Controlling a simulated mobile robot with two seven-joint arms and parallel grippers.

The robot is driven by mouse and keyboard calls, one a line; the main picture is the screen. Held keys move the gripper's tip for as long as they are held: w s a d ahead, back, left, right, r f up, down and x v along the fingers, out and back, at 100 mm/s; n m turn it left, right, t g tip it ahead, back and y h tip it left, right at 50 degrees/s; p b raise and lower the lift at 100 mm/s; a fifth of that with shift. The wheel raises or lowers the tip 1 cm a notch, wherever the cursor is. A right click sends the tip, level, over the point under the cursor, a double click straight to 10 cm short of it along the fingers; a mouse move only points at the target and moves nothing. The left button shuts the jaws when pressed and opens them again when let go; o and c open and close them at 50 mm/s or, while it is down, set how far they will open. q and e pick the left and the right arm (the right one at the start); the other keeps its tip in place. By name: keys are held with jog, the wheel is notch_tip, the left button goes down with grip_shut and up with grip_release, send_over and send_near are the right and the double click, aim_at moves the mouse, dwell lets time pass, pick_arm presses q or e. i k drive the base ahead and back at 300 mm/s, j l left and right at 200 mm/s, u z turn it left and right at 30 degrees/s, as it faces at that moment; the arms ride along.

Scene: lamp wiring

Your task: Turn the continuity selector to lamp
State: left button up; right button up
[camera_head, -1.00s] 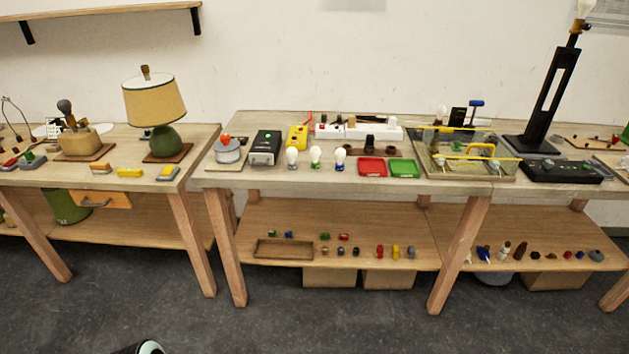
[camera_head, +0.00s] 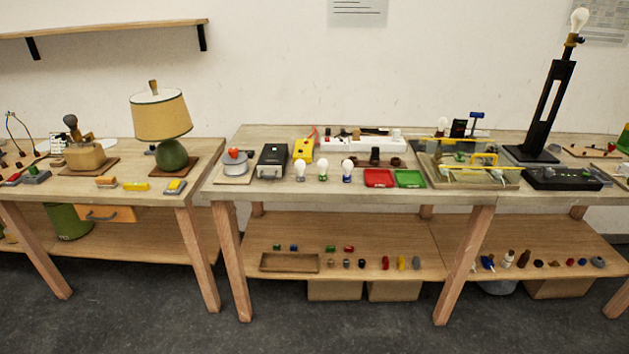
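No continuity selector can be told for certain at this distance. A black box with a green light (camera_head: 272,160) stands on the middle table. A yellow box (camera_head: 304,150) with a red part stands behind it to the right. A long black console with small green knobs or lights (camera_head: 562,178) lies at the right, in front of a tall black lamp (camera_head: 545,108) with a bare bulb. A lamp with a yellow shade (camera_head: 160,117) and green base stands on the left table. Labels and knob positions are too small to read. Neither gripper is in view.
Three bulbs (camera_head: 323,170) stand near the middle table's front edge, beside a red tray (camera_head: 379,179) and a green tray (camera_head: 410,179). A glass-like case (camera_head: 468,180) is right of them. Lower shelves (camera_head: 345,240) hold small parts. Grey floor (camera_head: 340,325) in front is clear.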

aim_at(549, 172)
jog(key=z, duration=1.45)
jog(key=i, duration=0.45)
